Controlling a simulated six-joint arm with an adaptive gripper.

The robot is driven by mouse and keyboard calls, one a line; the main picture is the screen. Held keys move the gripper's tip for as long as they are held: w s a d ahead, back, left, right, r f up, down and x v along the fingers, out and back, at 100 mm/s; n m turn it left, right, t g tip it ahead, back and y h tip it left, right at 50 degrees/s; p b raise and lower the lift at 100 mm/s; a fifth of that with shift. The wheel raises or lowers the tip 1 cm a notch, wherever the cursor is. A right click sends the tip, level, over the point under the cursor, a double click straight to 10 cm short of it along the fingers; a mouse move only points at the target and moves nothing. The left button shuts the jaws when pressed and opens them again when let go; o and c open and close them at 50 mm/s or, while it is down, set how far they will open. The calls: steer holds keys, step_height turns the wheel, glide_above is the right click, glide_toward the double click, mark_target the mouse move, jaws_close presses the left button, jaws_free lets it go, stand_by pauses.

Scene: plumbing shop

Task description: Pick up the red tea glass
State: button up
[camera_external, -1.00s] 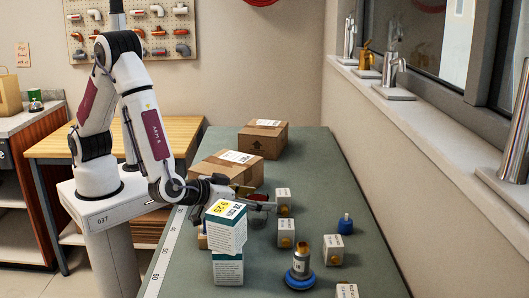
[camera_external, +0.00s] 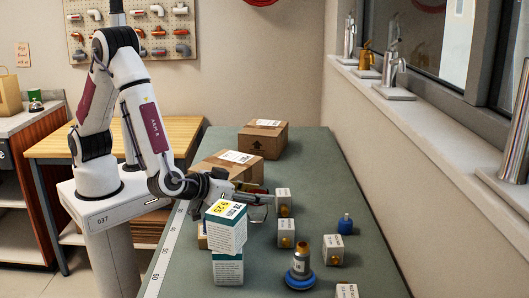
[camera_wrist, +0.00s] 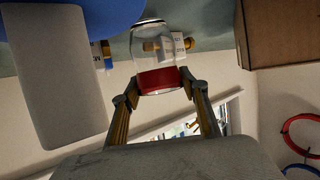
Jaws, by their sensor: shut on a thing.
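The red tea glass (camera_wrist: 158,79) shows in the wrist view as a clear glass with a red band of liquid or colour. It sits between the two fingers of my gripper (camera_wrist: 160,86), which are shut on its sides. In the external view my gripper (camera_external: 262,198) is low over the green bench, behind the stacked teal-and-white boxes (camera_external: 227,226).
Small white boxes (camera_external: 284,197) stand just right of my gripper. A blue-based fitting (camera_external: 300,268) and a small blue object (camera_external: 345,224) stand farther right. Cardboard boxes (camera_external: 264,138) stand behind. The bench's far right is mostly clear.

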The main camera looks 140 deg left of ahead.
step_height(320, 180, up, 8)
steer(key=shift+r, duration=0.25)
stand_by(0.4)
